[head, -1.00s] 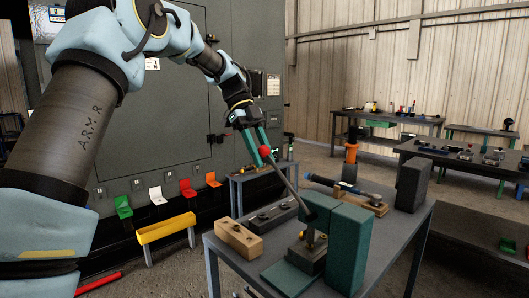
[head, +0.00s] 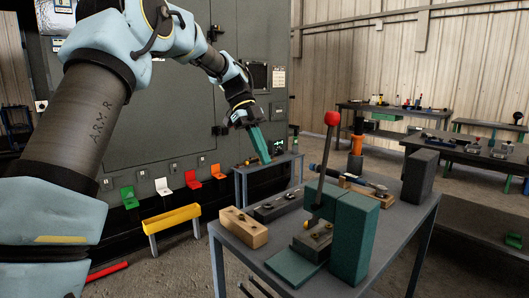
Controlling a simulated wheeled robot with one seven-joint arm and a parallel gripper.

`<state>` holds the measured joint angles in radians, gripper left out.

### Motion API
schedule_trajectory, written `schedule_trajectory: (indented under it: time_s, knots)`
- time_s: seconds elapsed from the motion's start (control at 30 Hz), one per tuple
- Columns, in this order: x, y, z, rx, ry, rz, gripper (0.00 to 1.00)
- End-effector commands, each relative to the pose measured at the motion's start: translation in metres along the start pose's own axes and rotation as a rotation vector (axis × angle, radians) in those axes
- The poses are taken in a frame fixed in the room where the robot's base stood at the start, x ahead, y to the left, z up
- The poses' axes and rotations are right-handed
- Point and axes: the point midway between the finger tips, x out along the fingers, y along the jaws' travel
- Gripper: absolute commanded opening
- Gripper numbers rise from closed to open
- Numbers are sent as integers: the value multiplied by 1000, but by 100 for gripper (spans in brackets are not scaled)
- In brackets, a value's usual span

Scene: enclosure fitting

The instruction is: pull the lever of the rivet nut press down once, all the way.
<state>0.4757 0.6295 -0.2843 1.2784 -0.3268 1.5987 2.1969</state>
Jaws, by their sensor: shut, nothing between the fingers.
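The rivet nut press (head: 350,235) is a dark green block with a base plate, standing on the near grey table. Its lever (head: 323,168) is a dark rod topped by a red ball (head: 332,118). The lever stands nearly upright, leaning slightly right in the head view. My gripper (head: 266,159) has green fingers, is shut and empty, and points down to the left of the lever in the picture. It is clear of the red ball and does not touch the press.
On the same table (head: 400,235) are a wooden block (head: 243,228), a dark block with holes (head: 278,207), an orange-collared post (head: 356,145) and a dark grey box (head: 420,176). A yellow tray (head: 170,220) stands at left before the dark cabinet.

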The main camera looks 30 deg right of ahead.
Motion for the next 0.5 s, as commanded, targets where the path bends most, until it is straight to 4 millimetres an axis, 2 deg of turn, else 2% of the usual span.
schedule_trajectory:
  time_s: [0.27,0.5]
  knots:
    - [-2,0,-2,0,0,-1,0]
    - [-12,0,-19,2,-1,-2,0]
